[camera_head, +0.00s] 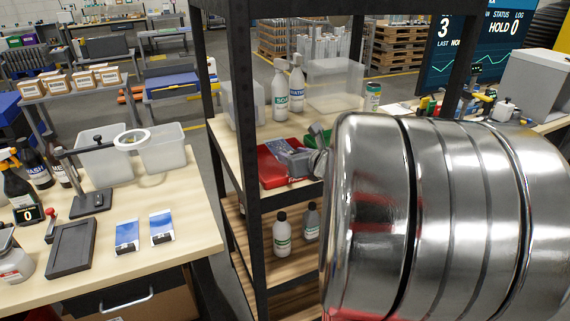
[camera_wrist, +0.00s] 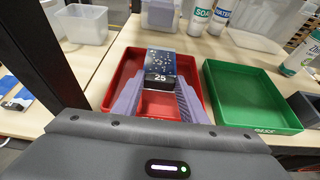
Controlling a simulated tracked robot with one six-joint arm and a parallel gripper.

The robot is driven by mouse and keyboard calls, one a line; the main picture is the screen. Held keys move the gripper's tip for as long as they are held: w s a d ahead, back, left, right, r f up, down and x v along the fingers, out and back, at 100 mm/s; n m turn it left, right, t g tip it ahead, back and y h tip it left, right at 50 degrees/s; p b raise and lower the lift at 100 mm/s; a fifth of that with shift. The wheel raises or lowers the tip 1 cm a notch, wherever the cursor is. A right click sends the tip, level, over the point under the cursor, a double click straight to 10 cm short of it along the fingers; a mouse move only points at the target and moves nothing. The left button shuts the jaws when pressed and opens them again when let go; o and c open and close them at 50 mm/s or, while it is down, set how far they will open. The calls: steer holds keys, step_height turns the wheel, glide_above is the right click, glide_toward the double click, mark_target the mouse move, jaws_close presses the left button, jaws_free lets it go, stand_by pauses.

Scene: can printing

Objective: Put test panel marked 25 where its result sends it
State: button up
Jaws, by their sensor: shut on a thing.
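My gripper (camera_wrist: 160,88) is shut on the test panel marked 25 (camera_wrist: 163,67), a blue panel with white speckles and a dark number band. In the wrist view the panel is over the red tray (camera_wrist: 108,98); I cannot tell whether it touches the tray floor. The green tray (camera_wrist: 258,124) lies to the right of the red one, with a label on its front edge that is hard to read. In the head view my gripper (camera_head: 303,162) is over the red tray (camera_head: 266,181), and the green tray (camera_head: 311,142) is partly hidden behind my arm.
Dark shelf posts (camera_head: 245,120) stand close to the left of the trays. Bottles (camera_head: 280,95) and a clear bin (camera_head: 335,85) stand behind them. On the left table lie two blue-and-white panels (camera_head: 126,236) (camera_head: 162,227), a dark tray (camera_head: 71,248) and clear bins.

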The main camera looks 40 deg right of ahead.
steer(key=shift+f, duration=1.85)
steer(key=shift+f, duration=0.6)
steer(key=o, duration=1.2)
steer(key=shift+c, duration=0.2)
